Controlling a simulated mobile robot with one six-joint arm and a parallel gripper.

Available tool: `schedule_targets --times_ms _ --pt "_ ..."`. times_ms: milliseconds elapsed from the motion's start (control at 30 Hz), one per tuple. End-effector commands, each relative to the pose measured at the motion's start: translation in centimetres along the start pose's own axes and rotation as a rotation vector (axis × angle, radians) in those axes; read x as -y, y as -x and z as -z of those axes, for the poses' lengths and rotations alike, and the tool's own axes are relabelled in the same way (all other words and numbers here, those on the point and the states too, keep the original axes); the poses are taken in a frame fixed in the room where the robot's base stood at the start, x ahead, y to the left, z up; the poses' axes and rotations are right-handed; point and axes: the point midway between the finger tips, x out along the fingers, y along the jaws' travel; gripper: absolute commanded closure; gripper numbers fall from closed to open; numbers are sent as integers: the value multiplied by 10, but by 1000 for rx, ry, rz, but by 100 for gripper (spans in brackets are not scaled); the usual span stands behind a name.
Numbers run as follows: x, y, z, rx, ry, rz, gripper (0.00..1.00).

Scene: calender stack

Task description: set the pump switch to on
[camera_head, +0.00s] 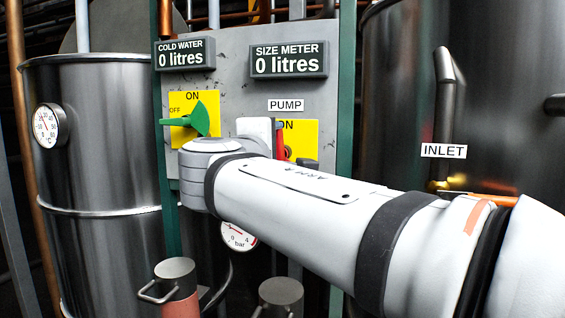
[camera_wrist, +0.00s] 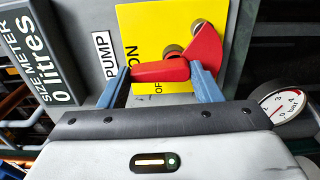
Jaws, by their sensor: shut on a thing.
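The pump switch is a red lever on a yellow plate (camera_wrist: 138,22), under a white PUMP label (camera_head: 286,105). In the wrist view the red lever (camera_wrist: 162,72) reaches from its pivot toward the word ON; only the start of OFF shows beside it. In the head view the lever (camera_head: 281,142) stands about upright beside ON, its lower part hidden by my arm. My gripper (camera_wrist: 160,74) has its two blue fingers at either end of the lever's handle, shut on it. In the head view my wrist hides most of the gripper.
A green cold-water lever (camera_head: 190,120) on another yellow plate points left toward OFF, close to my wrist. Two displays, COLD WATER (camera_head: 184,55) and SIZE METER (camera_head: 289,60), read 0 litres. A pressure gauge (camera_head: 238,235) sits below my arm. Steel tanks (camera_head: 95,150) flank the panel.

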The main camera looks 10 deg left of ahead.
Motion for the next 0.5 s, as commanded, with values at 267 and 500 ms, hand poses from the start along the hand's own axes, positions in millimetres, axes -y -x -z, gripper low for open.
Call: schedule_targets --times_ms 267,500 --pt "1 0 -1 2 -38 2 65" --pt "1 0 -1 1 -39 2 65"
